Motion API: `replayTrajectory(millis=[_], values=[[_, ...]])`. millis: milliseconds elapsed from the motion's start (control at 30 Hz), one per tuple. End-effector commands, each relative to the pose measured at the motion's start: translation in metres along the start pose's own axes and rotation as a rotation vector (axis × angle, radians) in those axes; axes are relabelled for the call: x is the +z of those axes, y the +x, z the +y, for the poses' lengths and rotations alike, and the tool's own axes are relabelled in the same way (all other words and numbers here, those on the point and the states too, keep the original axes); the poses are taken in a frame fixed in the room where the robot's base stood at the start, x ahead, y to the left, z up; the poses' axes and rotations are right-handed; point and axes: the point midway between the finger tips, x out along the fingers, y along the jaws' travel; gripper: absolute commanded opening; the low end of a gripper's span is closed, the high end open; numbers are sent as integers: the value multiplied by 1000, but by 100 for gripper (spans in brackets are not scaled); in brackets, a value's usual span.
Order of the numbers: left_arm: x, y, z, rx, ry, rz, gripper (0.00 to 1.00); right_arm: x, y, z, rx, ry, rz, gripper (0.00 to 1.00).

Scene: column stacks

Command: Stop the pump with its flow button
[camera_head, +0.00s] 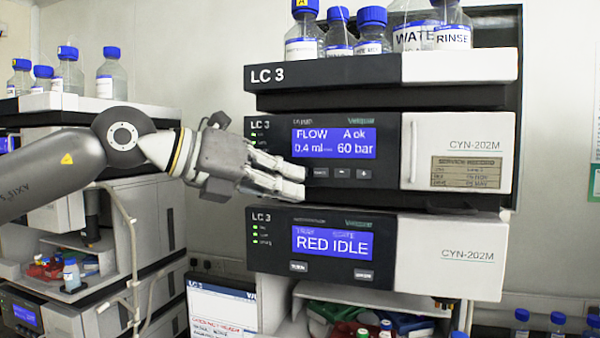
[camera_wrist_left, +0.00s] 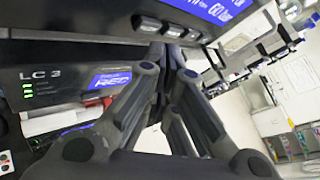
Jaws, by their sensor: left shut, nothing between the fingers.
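The pump (camera_head: 455,150) is the LC 3 module in the middle of the stack. Its blue screen (camera_head: 335,143) reads FLOW 0.4 ml and A ok 60 bar. Dark buttons (camera_head: 342,173) with pale marks sit in a row under the screen; the row also shows in the left wrist view (camera_wrist_left: 172,30). My left gripper (camera_head: 303,182) is shut and empty, its fingertips at the left end of this row. In the left wrist view the tips (camera_wrist_left: 165,52) are close below the buttons. I cannot tell whether they touch. The fingers hide part of the panel there. My right gripper is out of view.
Below the pump, another LC 3 module (camera_head: 450,255) shows RED IDLE, with two buttons under its screen. Bottles (camera_head: 305,35) stand on the top module (camera_head: 460,68). A second stack (camera_head: 150,215) stands at left behind my arm.

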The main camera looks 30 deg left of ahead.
Motion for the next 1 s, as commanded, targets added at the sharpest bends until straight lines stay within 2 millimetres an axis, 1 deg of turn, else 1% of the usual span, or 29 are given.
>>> replayTrajectory(millis=[267, 1000], values=[[5, 5, 3, 1, -1, 0, 0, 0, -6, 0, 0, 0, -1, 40], [7, 8, 6, 0, 0, 1, 0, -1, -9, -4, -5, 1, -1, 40]])
